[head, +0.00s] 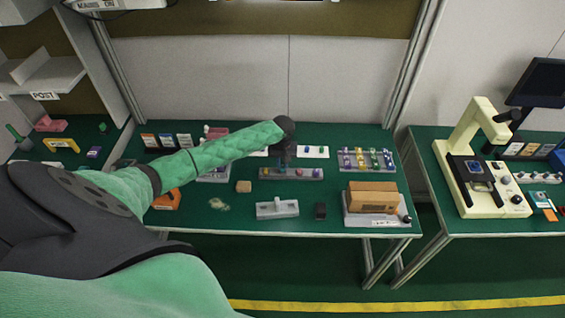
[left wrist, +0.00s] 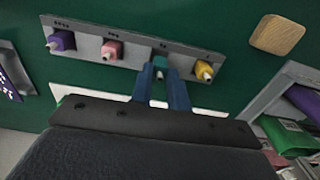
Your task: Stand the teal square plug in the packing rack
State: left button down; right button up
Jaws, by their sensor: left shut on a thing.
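My left gripper (head: 284,163) reaches down over a long grey rack (head: 308,178) in the middle of the bench. In the left wrist view its blue fingers (left wrist: 162,80) are shut on the teal square plug (left wrist: 160,62), at a place in the grey rack (left wrist: 85,32) between a pink plug (left wrist: 112,50) and a yellow plug (left wrist: 204,69). A purple plug (left wrist: 62,41) stands at the rack's far end. The fingers hide part of the teal plug; I cannot tell if it is fully seated. No label marks this rack as the packing rack. My right gripper is not in view.
A tray of several coloured pieces (head: 345,161) stands right of the rack. A wooden block (head: 244,186) lies to its left. A grey fixture (head: 277,210), a black block (head: 320,211) and a brown box (head: 371,195) stand nearer the front edge. A microscope (head: 468,160) is on the right bench.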

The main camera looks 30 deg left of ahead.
pick_arm(q)
jog(key=shift+f, duration=0.15)
dwell(0.4)
jog(key=shift+f+b, duration=0.3)
jog(key=shift+f, duration=0.7)
jog(key=c, duration=1.3)
grip_release()
jog(key=shift+o, duration=0.2)
jog(key=shift+r, duration=0.1)
